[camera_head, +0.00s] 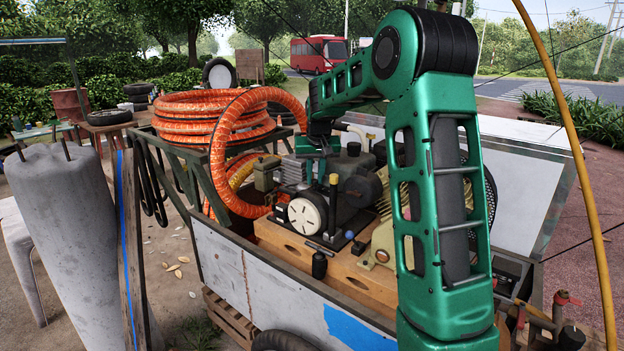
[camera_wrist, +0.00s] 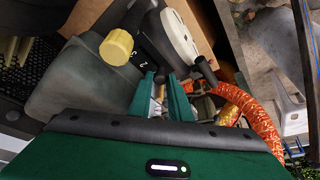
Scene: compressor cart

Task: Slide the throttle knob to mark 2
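The likely throttle knob (camera_wrist: 117,46) has a yellow cap on a dark stem. In the head view, a black post with a yellow top (camera_head: 333,180) stands beside the white round cover and looks like the same knob. A dark plate with white marks (camera_wrist: 142,57), one looking like a 2, lies just right of the knob in the wrist view. The knob's exact mark cannot be told. My gripper (camera_wrist: 164,84) is open and empty, with a gap between its green fingers, apart from the knob. In the head view my gripper (camera_head: 317,147) is above and behind it.
The white round cover (camera_head: 307,214) and engine parts crowd the cart. An orange hose (camera_head: 228,150) arches close to my gripper on the left. A blue ball knob (camera_head: 349,235) and a black bottle-like part (camera_head: 319,265) sit toward the front. The raised lid (camera_head: 528,185) is at right.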

